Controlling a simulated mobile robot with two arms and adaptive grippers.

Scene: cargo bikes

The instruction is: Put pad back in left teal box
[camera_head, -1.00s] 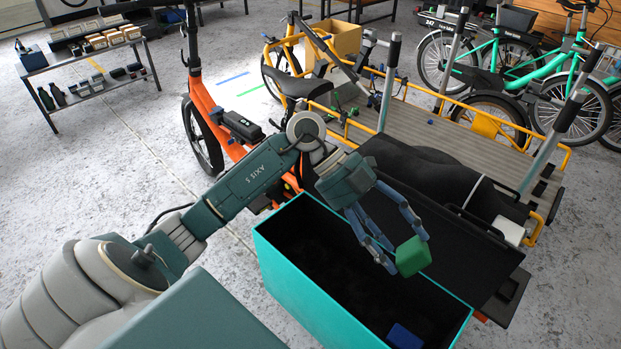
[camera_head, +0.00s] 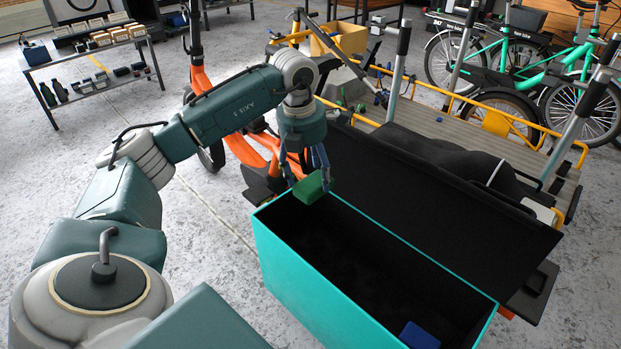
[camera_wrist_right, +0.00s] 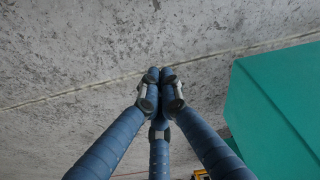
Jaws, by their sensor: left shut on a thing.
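The fingers partly cover the pad. A small blue piece (camera_head: 420,337) lies inside the box at the near right end. My right gripper (camera_wrist_right: 160,76) shows in the right wrist view with its fingertips together and nothing between them, over bare floor. The teal box (camera_wrist_right: 275,105) stands to its right there.
A black raised panel (camera_head: 440,205) borders the box's far side. Behind it is a cargo bike deck with yellow rails (camera_head: 490,110) and upright posts. An orange bike frame (camera_head: 250,155) stands close behind my left arm. Floor left of the box is clear.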

